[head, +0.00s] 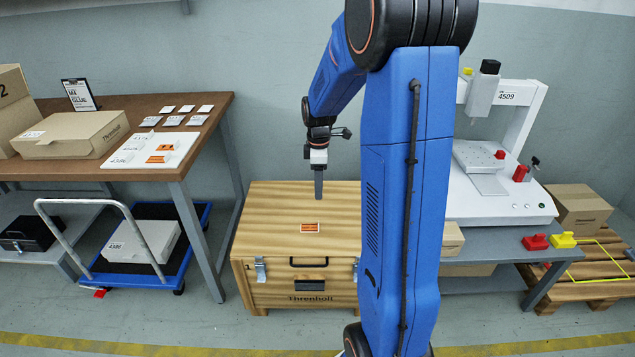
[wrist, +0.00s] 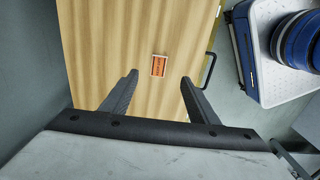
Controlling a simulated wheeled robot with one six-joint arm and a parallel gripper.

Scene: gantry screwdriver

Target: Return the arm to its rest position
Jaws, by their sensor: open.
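My gripper (head: 318,186) hangs pointing down above the wooden Threnholt crate (head: 255,212) in the head view. In the wrist view my gripper (wrist: 158,95) has its two dark fingers spread wide apart with nothing between them. An orange label (head: 310,227) lies flat on the crate's lid; it shows beyond the fingers in the wrist view (wrist: 159,66). My blue arm stands upright through the middle of the head view and hides part of the crate's right side.
A brown table (head: 215,103) with a cardboard box (head: 70,137) and cards stands at left, above a blue trolley (head: 200,212). At right, a white gantry machine (head: 500,205) stands on a grey bench. A pallet (head: 605,275) lies at far right. Yellow tape marks the front floor.

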